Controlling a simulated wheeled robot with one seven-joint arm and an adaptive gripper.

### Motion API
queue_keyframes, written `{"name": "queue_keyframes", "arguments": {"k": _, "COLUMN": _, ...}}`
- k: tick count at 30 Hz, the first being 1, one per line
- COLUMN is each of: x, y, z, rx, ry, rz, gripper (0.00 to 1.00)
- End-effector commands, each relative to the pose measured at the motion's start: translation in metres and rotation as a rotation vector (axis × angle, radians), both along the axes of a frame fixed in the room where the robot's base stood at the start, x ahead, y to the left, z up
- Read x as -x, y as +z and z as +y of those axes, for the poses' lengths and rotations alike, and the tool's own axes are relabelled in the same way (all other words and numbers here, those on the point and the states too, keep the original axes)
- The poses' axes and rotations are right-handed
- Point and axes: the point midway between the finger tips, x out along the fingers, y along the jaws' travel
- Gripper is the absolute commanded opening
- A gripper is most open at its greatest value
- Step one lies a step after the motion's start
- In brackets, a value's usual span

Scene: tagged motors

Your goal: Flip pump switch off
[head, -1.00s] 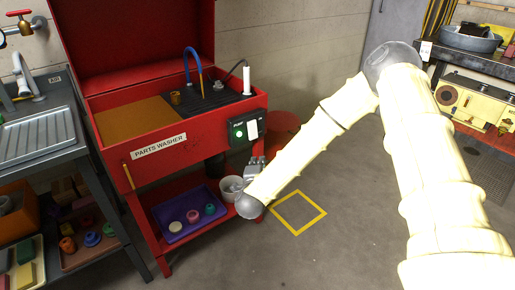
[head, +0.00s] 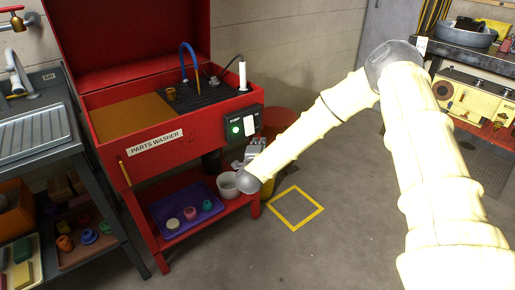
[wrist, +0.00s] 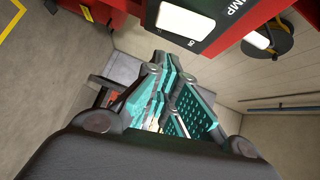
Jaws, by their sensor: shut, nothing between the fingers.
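The pump switch box (head: 241,125) is a dark panel on the right front of the red parts washer. It has a lit green round light (head: 236,127) and a white rocker switch (head: 250,126). In the wrist view the panel (wrist: 222,28) is upper right with part of a "PUMP" label, and the white rocker (wrist: 186,19) is at the top. My gripper (head: 254,146) is just below the box in the head view. Its teal-padded fingers (wrist: 166,88) are shut and empty, below the rocker in the wrist view. I cannot tell whether they touch the box.
The parts washer (head: 155,150) has a raised lid and a lower shelf with a purple tray (head: 186,211) and a whitish bucket (head: 227,186). A sink bench (head: 40,130) stands left. A yellow floor square (head: 296,207) marks clear floor at right.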

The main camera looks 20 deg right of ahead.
Motion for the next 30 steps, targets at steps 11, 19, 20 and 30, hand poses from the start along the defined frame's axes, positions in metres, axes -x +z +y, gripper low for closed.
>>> {"name": "queue_keyframes", "arguments": {"k": 11, "x": -0.052, "y": -0.008, "z": -0.009, "rx": 0.001, "ry": 0.001, "rz": 0.0, "gripper": 0.0}}
{"name": "queue_keyframes", "arguments": {"k": 19, "x": -0.069, "y": -0.01, "z": -0.003, "rx": 0.0, "ry": 0.001, "rz": -0.001, "gripper": 0.0}}
{"name": "queue_keyframes", "arguments": {"k": 20, "x": -0.07, "y": -0.01, "z": -0.003, "rx": 0.0, "ry": 0.001, "rz": 0.0, "gripper": 0.0}}
{"name": "queue_keyframes", "arguments": {"k": 30, "x": -0.07, "y": -0.01, "z": -0.002, "rx": 0.0, "ry": 0.001, "rz": -0.001, "gripper": 0.0}}
